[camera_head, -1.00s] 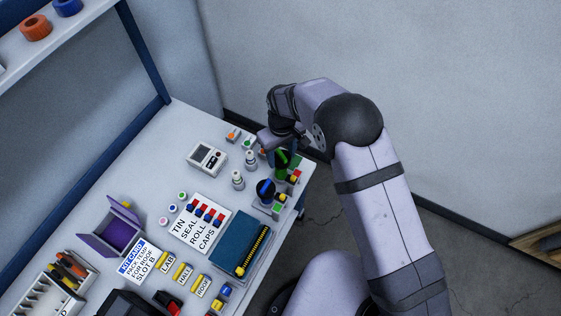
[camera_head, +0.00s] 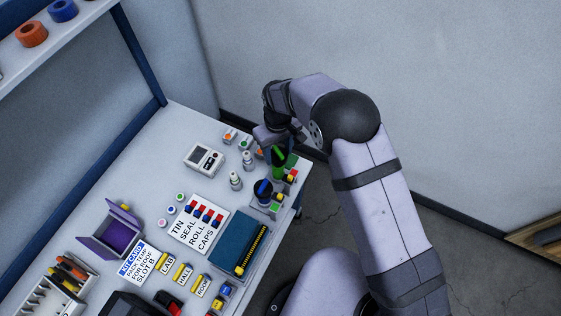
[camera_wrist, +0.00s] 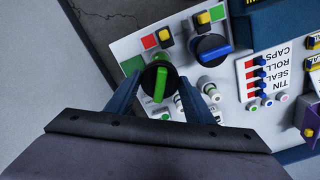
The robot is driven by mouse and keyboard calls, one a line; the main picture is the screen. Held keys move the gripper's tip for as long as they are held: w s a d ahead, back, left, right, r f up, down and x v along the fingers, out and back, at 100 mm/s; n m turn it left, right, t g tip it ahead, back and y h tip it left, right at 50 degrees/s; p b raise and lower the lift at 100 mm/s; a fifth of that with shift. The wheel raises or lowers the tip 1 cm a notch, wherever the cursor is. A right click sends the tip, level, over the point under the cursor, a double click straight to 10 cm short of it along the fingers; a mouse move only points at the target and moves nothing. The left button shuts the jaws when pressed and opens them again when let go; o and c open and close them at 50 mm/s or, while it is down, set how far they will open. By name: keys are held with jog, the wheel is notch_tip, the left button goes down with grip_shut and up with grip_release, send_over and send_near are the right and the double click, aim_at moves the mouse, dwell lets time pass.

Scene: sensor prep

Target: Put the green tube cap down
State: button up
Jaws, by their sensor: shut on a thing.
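The green tube cap is a dark round cap with a raised bright green bar across its top (camera_wrist: 158,84). It shows between the two blue-grey fingers of my gripper (camera_wrist: 160,88) in the wrist view, and the gripper is shut on it. In the head view the cap (camera_head: 278,156) appears at the table's right end, just above a green part; I cannot tell whether it touches that part. My gripper's fingers are mostly hidden by my wrist in the head view.
A similar dark cap with a blue bar (camera_head: 263,188) stands close by, also in the wrist view (camera_wrist: 211,46). The table's right edge is close.

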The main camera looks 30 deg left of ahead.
jog(key=shift+w+f+m+b, duration=0.4)
jog(key=shift+f+b, duration=0.1)
jog(key=shift+b, duration=0.35)
jog(key=w+f+m+b, duration=0.2)
jog(key=w+m+b, duration=0.15)
jog(key=b, duration=0.25)
jog(key=m+b, duration=0.8)
jog(key=b, duration=0.1)
send_over(294, 163)
jog(key=shift+f+n, duration=0.25)
jog(key=shift+f, duration=0.1)
jog(key=shift+f, duration=5)
